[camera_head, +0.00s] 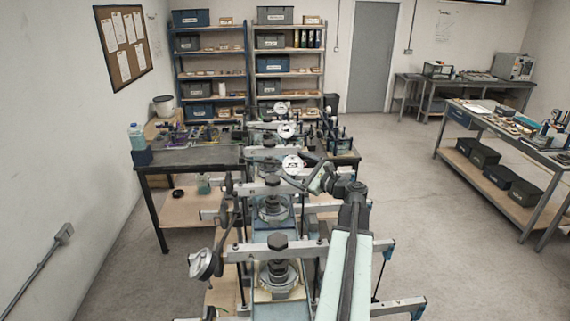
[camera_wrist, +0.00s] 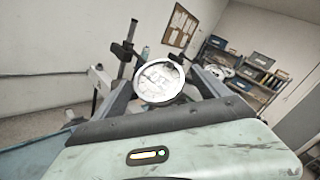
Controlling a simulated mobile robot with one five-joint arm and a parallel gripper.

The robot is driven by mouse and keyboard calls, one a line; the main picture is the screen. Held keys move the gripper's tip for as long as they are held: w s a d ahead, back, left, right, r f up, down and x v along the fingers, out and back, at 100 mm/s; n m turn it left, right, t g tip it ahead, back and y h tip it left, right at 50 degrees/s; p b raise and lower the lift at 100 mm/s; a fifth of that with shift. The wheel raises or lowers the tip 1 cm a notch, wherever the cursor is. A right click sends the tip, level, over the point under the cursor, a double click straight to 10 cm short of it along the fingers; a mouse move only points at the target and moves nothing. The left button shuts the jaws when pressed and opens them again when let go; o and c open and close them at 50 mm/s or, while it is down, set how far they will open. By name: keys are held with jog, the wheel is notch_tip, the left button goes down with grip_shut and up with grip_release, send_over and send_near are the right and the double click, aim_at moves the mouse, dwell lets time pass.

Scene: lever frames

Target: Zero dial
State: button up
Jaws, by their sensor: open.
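A round dial with a pale face and light rim (camera_wrist: 160,82) shows in the wrist view, between the two fingers of my gripper (camera_wrist: 162,76). The fingers are apart, one on each side of it; I cannot tell whether either touches the rim. The markings on its face are too blurred to read. Other white dials sit on the frames: one at the near left (camera_head: 203,263) and one farther back (camera_head: 285,130).
Several lever frames stand in a row, with a clamp knob (camera_head: 277,242) on the nearest beam. A dark table (camera_head: 190,157) is behind to the left, with a bottle (camera_head: 136,136) on it. Shelves line the back wall. The floor on the right (camera_head: 410,220) is clear.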

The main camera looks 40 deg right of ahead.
aim_at(298, 167)
jog(key=w, duration=0.4)
jog(key=shift+w, duration=0.25)
jog(key=c, duration=1.3)
jog(key=o, duration=1.3)
jog(key=shift+s, duration=0.15)
jog(key=s, duration=0.7)
jog(key=shift+s+d, duration=0.1)
jog(key=shift+s, duration=0.25)
